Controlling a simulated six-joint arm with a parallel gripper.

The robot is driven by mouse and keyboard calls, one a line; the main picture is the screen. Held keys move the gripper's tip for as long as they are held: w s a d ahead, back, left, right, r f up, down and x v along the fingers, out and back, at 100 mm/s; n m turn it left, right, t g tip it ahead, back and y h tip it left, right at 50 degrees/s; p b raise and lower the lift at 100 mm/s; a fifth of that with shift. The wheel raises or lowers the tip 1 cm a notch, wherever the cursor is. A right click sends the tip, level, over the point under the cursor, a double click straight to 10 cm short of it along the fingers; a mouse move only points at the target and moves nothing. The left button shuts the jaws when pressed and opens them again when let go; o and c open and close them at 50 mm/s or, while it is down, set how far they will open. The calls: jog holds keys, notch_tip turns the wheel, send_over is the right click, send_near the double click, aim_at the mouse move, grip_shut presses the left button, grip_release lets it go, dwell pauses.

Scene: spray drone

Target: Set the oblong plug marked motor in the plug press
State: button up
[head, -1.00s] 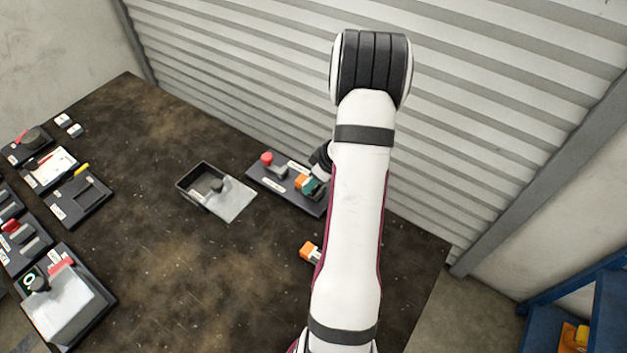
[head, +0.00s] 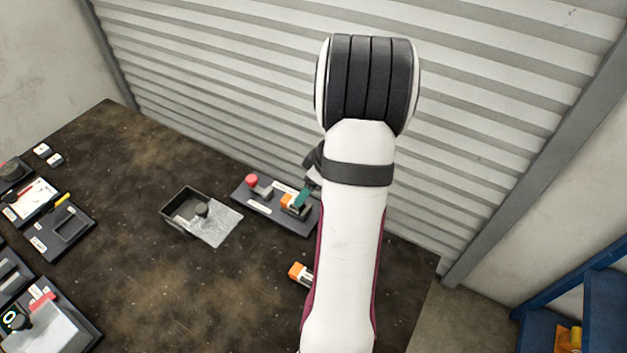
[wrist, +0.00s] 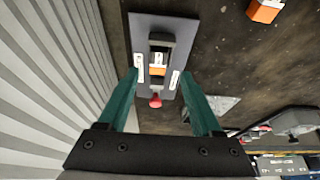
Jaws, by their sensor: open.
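The plug press, a dark plate (head: 272,215) with a red knob (head: 252,181), stands near the shutter wall. An orange-and-white plug (head: 291,203) sits on it beside a dark block. In the wrist view, the plate (wrist: 143,30) shows a dark block (wrist: 160,42), white labels, and the orange plug (wrist: 157,71) between block and knob. A second orange-and-white plug (head: 299,272) lies apart on the table, also in the wrist view (wrist: 263,10). No marking is readable on either. My gripper (wrist: 159,73) is open above the press, its teal fingers astride the plate, holding nothing; my arm hides most of it in the head view.
A grey tray (head: 168,213) with a dark knob lies left of the press. The brown table middle is clear. The ribbed shutter wall stands close behind the press.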

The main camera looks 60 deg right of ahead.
jog(key=v, duration=0.5)
jog(key=w+a+r+m+g+y, duration=0.1)
jog(key=w+a+r, duration=0.1)
jog(key=a, duration=0.6)
jog(key=w+a+r+y, duration=0.1)
jog(key=a+r, duration=0.2)
jog(key=a, duration=0.4)
jog(key=w+a+r+m+g, duration=0.1)
jog(key=w+a+r, duration=0.1)
jog(key=a, duration=0.6)
jog(key=s+a+m+g, duration=0.2)
jog(key=s+a+m, duration=0.1)
jog(key=s+a, duration=1)
jog(key=shift+a+r+m+g, duration=0.2)
jog(key=shift+r+m+g, duration=0.1)
jog(key=shift+r+g, duration=0.1)
